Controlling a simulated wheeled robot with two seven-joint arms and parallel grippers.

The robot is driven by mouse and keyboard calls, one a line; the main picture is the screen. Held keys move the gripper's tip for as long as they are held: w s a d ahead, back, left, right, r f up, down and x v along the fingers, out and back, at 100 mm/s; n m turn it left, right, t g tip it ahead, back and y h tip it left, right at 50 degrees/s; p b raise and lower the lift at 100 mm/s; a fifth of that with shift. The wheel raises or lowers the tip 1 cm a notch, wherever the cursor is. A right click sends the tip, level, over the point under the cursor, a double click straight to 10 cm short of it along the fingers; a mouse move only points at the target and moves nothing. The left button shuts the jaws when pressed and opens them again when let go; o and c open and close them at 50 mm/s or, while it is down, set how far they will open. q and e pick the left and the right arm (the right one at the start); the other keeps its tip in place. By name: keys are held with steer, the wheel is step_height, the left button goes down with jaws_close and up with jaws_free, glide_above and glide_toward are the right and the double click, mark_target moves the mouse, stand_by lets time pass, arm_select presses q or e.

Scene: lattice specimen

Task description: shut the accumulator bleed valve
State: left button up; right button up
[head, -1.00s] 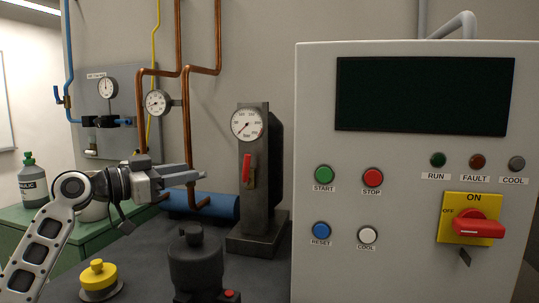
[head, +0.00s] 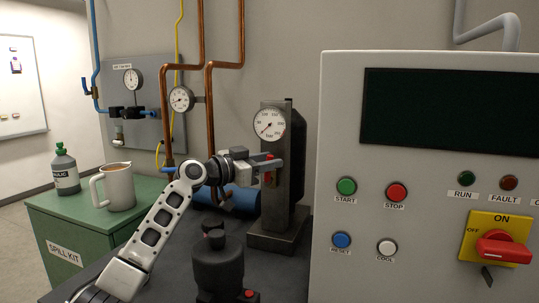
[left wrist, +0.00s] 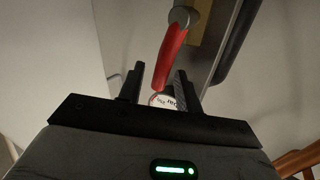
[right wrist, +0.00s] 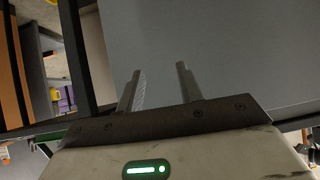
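The bleed valve has a red lever (head: 268,176) on the front of a dark accumulator column (head: 275,205), below a round white gauge (head: 269,125). My left gripper (head: 273,166) is at the lever, partly covering it. In the left wrist view the red lever (left wrist: 174,48) runs down between the two open fingers of my left gripper (left wrist: 160,80); a gap shows, and I cannot tell whether either finger touches it. My right gripper (right wrist: 158,85) is open and empty in the right wrist view, facing a plain grey surface.
A grey control panel (head: 350,275) with buttons and a red switch (head: 503,248) stands close right of the column. A black capped device (head: 218,260) stands in front. Copper pipes (head: 209,120) rise behind. A mug (head: 117,188) and bottle (head: 66,172) stand on the green cabinet at left.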

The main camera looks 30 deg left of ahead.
arm_select(q)
steer(key=shift+w+d, duration=0.15)
steer(key=shift+w, duration=0.35)
jaws_close()
